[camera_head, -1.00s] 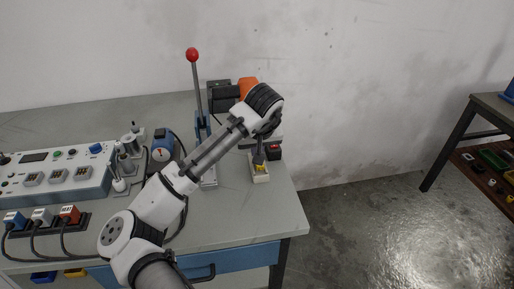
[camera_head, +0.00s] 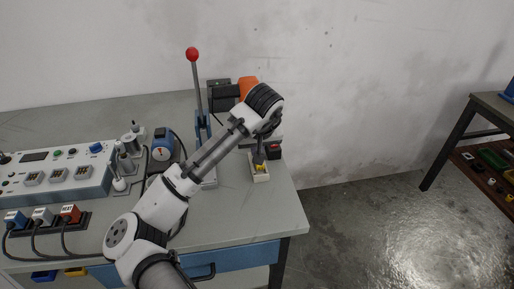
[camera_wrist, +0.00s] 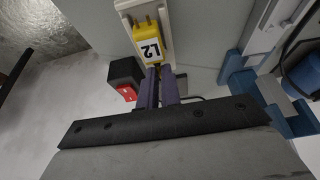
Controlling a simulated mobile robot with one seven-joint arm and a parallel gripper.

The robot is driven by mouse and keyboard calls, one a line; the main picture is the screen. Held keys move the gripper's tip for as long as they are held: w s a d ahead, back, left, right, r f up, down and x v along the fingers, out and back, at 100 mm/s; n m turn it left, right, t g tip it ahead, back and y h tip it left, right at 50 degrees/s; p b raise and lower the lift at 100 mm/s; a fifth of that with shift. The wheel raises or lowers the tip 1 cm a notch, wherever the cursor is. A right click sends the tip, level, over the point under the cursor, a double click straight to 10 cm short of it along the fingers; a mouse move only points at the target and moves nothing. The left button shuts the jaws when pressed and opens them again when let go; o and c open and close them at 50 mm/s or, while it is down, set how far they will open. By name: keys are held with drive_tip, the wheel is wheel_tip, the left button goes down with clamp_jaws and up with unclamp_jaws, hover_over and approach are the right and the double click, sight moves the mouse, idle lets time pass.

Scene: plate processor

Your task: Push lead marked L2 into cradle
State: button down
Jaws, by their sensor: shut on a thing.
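The yellow lead marked L2 (camera_wrist: 149,48) shows in the wrist view, its label readable and its two metal prongs pointing away from my gripper. It lies at the pale cradle (camera_wrist: 174,18), between its side walls; I cannot tell how deep it sits. My gripper (camera_wrist: 159,72) has its purple fingers shut at the near end of the lead, where its dark cable comes out. In the head view, my gripper (camera_head: 259,158) points down over the cradle (camera_head: 262,179) near the bench's right end, and only a bit of the yellow lead (camera_head: 261,168) shows.
A black box with a red part (camera_head: 274,153) stands close beside the cradle. A blue lever press (camera_head: 202,125) with a red knob (camera_head: 192,54) stands to the left. A control panel (camera_head: 60,172) and several plugs fill the bench's left side. The front right bench top (camera_head: 250,215) is clear.

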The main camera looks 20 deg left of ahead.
drive_tip(key=shift+f, duration=0.55)
drive_tip(key=c, duration=1.5)
unclamp_jaws()
drive_tip(key=shift+r, duration=0.15)
drive_tip(key=v, duration=1.3)
drive_tip(key=shift+s+r+b, duration=0.1)
drive_tip(key=shift+r+b, duration=0.2)
